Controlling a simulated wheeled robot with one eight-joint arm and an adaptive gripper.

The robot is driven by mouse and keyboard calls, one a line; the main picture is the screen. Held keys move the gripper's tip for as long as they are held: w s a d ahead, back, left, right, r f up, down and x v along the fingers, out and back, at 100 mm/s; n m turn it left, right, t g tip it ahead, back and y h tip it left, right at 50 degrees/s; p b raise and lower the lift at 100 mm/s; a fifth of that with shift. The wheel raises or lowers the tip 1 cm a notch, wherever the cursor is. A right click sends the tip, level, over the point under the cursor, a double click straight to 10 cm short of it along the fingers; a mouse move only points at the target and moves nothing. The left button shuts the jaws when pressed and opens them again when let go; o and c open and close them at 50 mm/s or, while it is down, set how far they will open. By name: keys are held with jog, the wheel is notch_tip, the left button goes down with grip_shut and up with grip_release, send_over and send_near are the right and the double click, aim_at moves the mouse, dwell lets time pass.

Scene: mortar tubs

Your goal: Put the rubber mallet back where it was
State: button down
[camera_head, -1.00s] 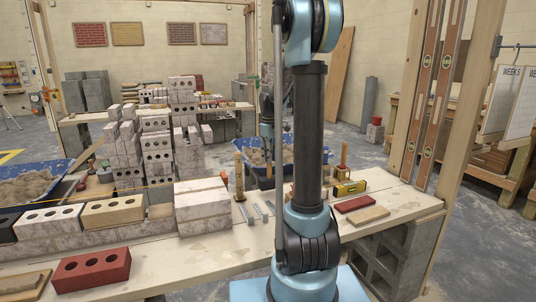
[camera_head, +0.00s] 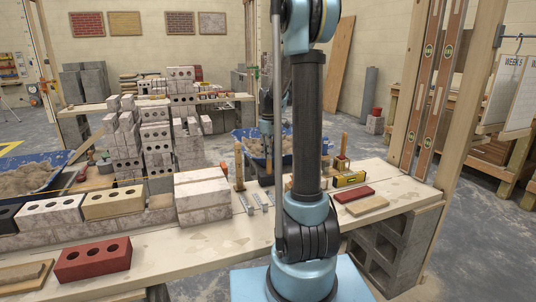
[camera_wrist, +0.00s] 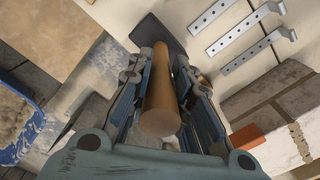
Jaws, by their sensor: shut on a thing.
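In the wrist view the rubber mallet has a round wooden handle (camera_wrist: 162,112) pointing toward the camera. Its dark head (camera_wrist: 158,34) shows beyond the fingers, over the pale bench top. My gripper (camera_wrist: 166,72) is shut on the handle, with a finger along each side. I cannot tell whether the head touches the bench.
Perforated metal strips (camera_head: 252,203) lie on the bench (camera_head: 222,250). An upright wooden handle (camera_head: 239,165) stands near them, beside a pale brick stack (camera_head: 203,197). A blue tub (camera_head: 246,142) is behind.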

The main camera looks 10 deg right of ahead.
jog(key=shift+f, duration=0.4)
dwell(0.4)
jog(key=c, duration=1.4)
grip_release()
jog(key=shift+o, duration=0.2)
